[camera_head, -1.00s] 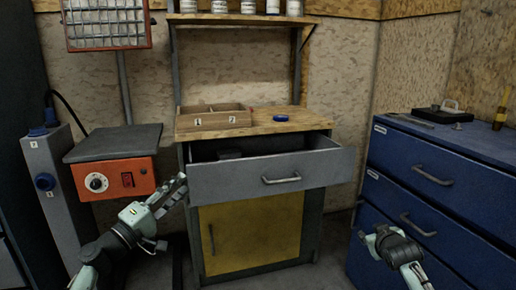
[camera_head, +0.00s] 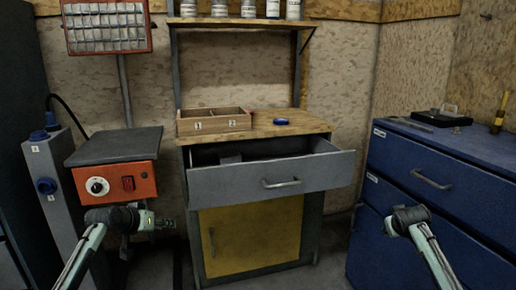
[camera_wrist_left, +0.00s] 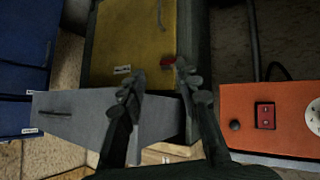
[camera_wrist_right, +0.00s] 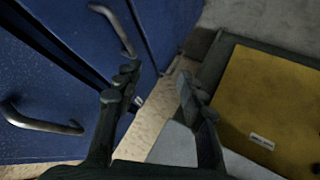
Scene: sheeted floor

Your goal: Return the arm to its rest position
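My left gripper (camera_head: 152,222) is in front of and below the orange-fronted box, left of the open drawer. The left wrist view shows its two fingers (camera_wrist_left: 158,84) spread with nothing between them. My right arm ends in front of the blue cabinet at right in the head view, with its fingers mostly hidden there. The right wrist view shows the right gripper (camera_wrist_right: 158,88) open and empty. The grey drawer (camera_head: 235,185) of the workbench stands pulled out, with a small dark item (camera_head: 231,159) inside.
The orange box (camera_head: 142,181) and a grey socket post (camera_head: 55,185) stand at left. The blue cabinet (camera_head: 410,155) stands at right. A wooden tray (camera_head: 214,125) and a blue object (camera_head: 281,122) lie on the bench top. The yellow door (camera_head: 255,235) is shut.

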